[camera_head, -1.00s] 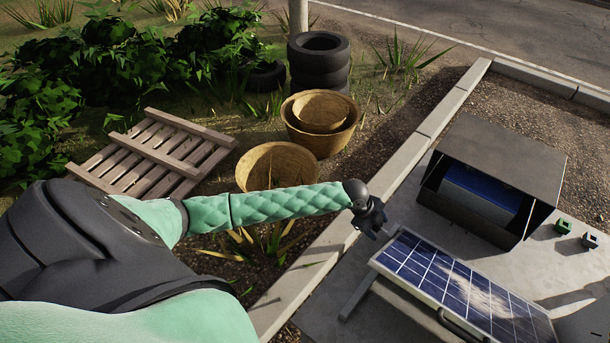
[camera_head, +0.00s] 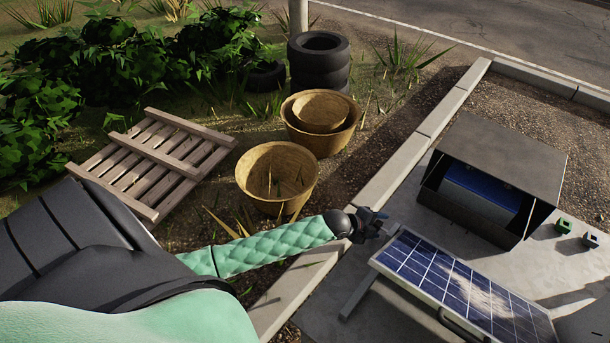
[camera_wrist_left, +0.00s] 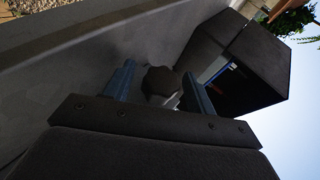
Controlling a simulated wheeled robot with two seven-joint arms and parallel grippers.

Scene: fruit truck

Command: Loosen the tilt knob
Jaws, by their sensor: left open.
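The tilt knob (camera_wrist_left: 160,82) is dark and lobed. In the left wrist view it shows between the two fingers of my left gripper (camera_wrist_left: 155,88), which are apart on either side of it. I cannot tell whether they touch it. In the head view my left gripper (camera_head: 380,222) is beside the upper left corner of the solar panel (camera_head: 460,285), and the knob cannot be made out there. The panel stands tilted on the concrete slab. My right gripper is not in view.
A dark open-fronted box (camera_head: 500,170) with a blue thing inside stands behind the panel. Two small blocks (camera_head: 563,226) lie right of it. A concrete kerb (camera_head: 400,160) runs along the slab's left. Baskets (camera_head: 277,180), a wooden pallet (camera_head: 150,165) and stacked tyres (camera_head: 319,65) lie beyond the kerb.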

